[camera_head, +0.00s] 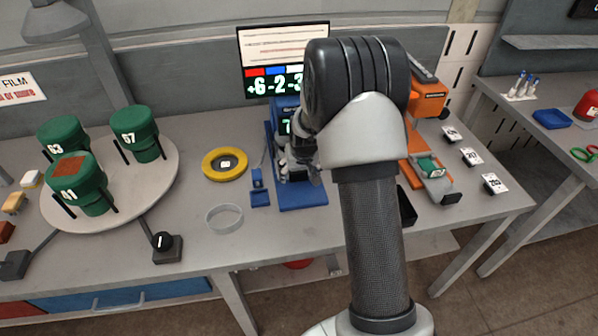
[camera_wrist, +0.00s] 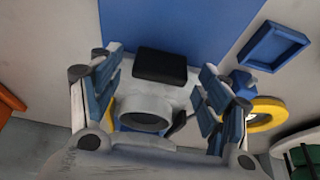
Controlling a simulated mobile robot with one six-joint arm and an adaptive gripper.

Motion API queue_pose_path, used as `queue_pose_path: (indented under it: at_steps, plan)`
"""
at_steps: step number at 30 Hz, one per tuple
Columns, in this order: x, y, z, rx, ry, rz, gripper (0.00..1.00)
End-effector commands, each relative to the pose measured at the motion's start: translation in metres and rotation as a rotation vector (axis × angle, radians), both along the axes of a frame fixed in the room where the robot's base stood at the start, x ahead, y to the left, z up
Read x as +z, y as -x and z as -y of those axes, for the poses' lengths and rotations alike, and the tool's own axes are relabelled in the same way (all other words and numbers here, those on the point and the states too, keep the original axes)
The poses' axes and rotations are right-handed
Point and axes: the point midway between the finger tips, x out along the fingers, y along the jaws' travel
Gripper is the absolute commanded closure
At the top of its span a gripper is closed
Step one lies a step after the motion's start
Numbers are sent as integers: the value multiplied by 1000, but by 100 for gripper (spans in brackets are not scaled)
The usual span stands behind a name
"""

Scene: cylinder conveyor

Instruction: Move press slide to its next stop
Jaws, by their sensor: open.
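A blue machine (camera_head: 286,108) with a lit display stands on the table, mostly hidden behind my arm. Its flat blue base (camera_head: 303,197) reaches toward the front and also shows in the wrist view (camera_wrist: 185,22). My gripper (camera_head: 300,160) is over this base, with its fingers (camera_wrist: 160,92) spread. Between them in the wrist view is a pale grey part with a black block (camera_wrist: 160,66); I see no clear grip on it. An orange press-like machine (camera_head: 427,100) is partly hidden at the right, with a green piece (camera_head: 430,167) on its front part. I cannot tell which part is the press slide.
A round turntable (camera_head: 150,185) with several green canisters stands left. A yellow ring (camera_head: 225,164), a clear ring (camera_head: 224,218), a small blue tray (camera_head: 260,198) and a black knob (camera_head: 166,247) lie nearby. Numbered cards (camera_head: 471,157) lie right. A screen (camera_head: 284,60) stands behind.

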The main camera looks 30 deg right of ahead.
Motion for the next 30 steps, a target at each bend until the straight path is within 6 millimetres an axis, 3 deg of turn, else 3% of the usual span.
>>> queue_pose_path:
  at_steps: [30]
  plan:
    - [0,0,0,0,0,-1,93]
